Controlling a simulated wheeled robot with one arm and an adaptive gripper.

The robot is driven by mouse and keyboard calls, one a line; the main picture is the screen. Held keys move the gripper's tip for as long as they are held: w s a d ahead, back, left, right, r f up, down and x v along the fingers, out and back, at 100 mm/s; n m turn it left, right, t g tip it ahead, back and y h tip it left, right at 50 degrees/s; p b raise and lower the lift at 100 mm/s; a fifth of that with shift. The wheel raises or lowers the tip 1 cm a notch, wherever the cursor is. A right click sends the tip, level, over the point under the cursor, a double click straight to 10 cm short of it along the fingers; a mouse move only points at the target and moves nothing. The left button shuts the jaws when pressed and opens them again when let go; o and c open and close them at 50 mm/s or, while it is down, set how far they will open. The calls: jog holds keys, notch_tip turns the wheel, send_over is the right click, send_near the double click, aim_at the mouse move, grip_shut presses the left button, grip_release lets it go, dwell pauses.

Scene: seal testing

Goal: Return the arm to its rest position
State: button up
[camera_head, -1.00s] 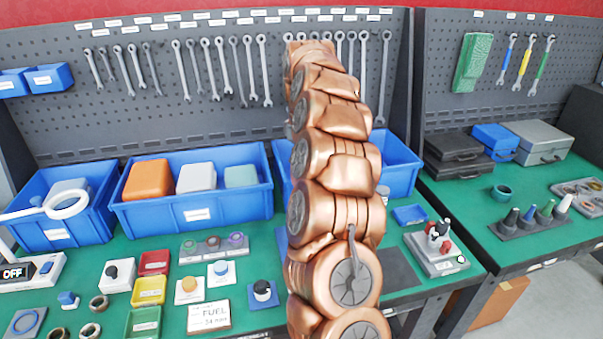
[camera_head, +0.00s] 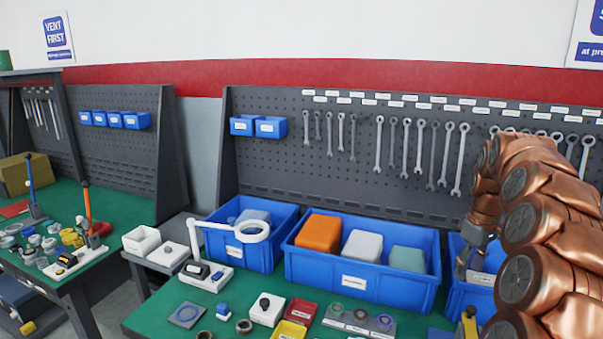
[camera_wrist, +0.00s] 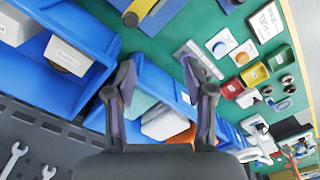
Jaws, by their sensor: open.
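My copper-coloured arm (camera_head: 545,235) stands raised at the right of the head view, in front of the pegboard. My gripper (camera_head: 470,262) points down beside it, above a blue bin that my arm partly hides. In the wrist view my gripper (camera_wrist: 162,88) has its two dark fingers spread apart with nothing between them. Behind the fingers lie the blue bins and the green bench top, apart from the fingers.
A large blue bin (camera_head: 365,283) holds an orange, a white and a green box. A smaller blue bin (camera_head: 283,245) stands left of it, behind a white ring lamp (camera_head: 252,231). Wrenches (camera_head: 420,150) hang on the pegboard. Small parts and trays crowd the green bench (camera_head: 150,318).

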jog(key=s+a+r, duration=0.2)
jog(key=s+a, duration=1.2)
jog(key=a, duration=0.4)
jog(key=s+a+f+m+g, duration=0.1)
jog(key=s+a+f+m, duration=0.1)
jog(key=s, duration=0.9)
jog(key=s+a+f+m, duration=0.2)
jog(key=s+f, duration=0.3)
jog(key=s, duration=0.7)
jog(key=shift+a+f+g, duration=0.25)
jog(key=shift+a+g, duration=0.15)
jog(key=shift+a, duration=0.5)
